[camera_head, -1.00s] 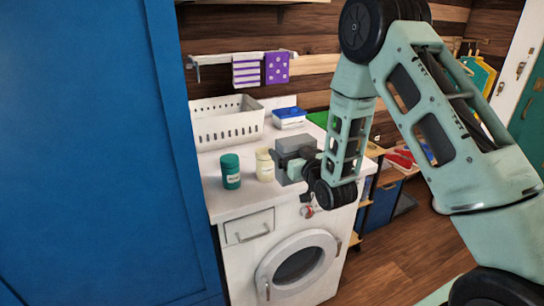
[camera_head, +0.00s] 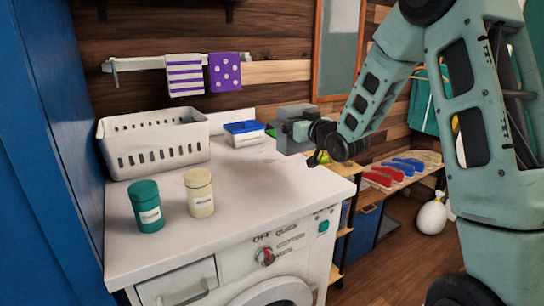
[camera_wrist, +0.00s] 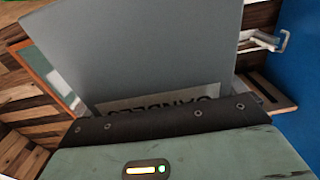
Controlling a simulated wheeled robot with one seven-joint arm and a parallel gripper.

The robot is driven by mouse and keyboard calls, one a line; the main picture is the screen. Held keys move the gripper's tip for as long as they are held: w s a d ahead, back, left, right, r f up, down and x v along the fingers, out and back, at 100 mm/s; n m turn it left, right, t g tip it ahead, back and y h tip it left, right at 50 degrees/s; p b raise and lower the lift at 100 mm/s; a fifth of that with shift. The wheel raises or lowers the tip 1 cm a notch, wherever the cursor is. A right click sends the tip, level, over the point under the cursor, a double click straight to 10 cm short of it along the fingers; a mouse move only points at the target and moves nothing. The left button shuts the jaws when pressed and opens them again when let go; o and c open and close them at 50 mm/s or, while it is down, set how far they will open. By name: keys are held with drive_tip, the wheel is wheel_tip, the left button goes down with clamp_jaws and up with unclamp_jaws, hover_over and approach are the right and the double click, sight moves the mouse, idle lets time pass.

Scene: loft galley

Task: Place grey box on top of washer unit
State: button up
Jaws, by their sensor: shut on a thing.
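The grey box (camera_head: 292,114) is in my gripper (camera_head: 294,130), which is shut on it. They are above the right part of the washer unit's white top (camera_head: 235,200), apart from it in the head view. The wrist view shows the box's large grey face (camera_wrist: 150,50) close up, with a partly hidden label reading something like "CANDLES". The washer unit (camera_head: 240,265) has a red dial and a round door at its front, cut off by the frame. The fingertips are largely hidden by the box.
A white basket (camera_head: 155,145) and a blue-lidded container (camera_head: 243,134) stand at the back of the top. A green jar (camera_head: 147,207) and a cream jar (camera_head: 199,193) stand at the left. The middle and front right are clear. Towels hang on a wall rail (camera_head: 160,65).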

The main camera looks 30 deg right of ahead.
sight(292, 145)
wheel_tip(292, 145, down, 6)
drive_tip(key=shift+f, duration=0.1)
drive_tip(key=shift+f, duration=0.1)
idle(0.3)
drive_tip(key=shift+f+b, duration=0.35)
drive_tip(key=shift+b, duration=0.1)
drive_tip(key=shift+f, duration=0.2)
drive_tip(key=o, duration=0.8)
drive_tip(key=shift+c, duration=0.2)
drive_tip(key=shift+r, duration=0.1)
